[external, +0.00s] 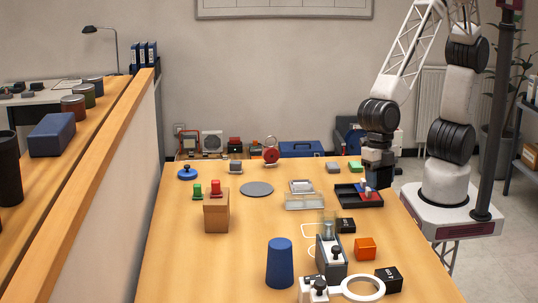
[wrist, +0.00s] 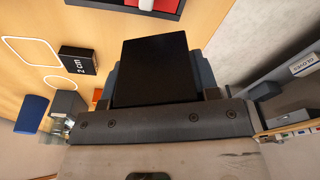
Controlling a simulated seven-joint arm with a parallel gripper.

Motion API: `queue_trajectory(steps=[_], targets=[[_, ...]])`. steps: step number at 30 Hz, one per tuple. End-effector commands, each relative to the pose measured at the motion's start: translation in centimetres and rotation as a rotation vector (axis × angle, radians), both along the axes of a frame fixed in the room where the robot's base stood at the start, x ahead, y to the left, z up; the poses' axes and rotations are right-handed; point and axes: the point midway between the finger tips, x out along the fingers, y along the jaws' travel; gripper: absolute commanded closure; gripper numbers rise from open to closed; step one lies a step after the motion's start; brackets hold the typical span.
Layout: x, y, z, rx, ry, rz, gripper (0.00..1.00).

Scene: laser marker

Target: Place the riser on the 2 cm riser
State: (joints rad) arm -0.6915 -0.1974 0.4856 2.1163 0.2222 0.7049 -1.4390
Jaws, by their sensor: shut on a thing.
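My gripper (external: 378,182) is at the right side of the table, at the black tray's right end in the external view. In the wrist view my gripper (wrist: 157,72) is shut on a black riser (wrist: 153,62), with a finger on each side of it. No label shows on the face toward the camera. The held riser cannot be told apart from the gripper in the external view. The 2 cm riser (wrist: 78,60) is a black block with white lettering, lying apart from the held riser. It also shows in the external view (external: 346,225), with a clear top.
The black tray (external: 350,203) with red and white items is beside the gripper. An orange block (external: 365,248), a grey fixture (external: 331,255) and another black labelled block (external: 389,279) stand near the 2 cm riser. A blue cylinder (external: 280,263) stands left of them.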

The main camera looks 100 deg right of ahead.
Motion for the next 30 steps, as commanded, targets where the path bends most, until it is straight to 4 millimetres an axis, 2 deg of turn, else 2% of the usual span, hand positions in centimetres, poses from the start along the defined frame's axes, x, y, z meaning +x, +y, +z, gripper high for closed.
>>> queue_trajectory(steps=[8, 30], targets=[[1.7, 1.5, -0.2, 0.0, 0.0, 0.0, 0.83], [8.9, 7.7, -1.0, 0.0, -0.001, 0.001, 0.83]])
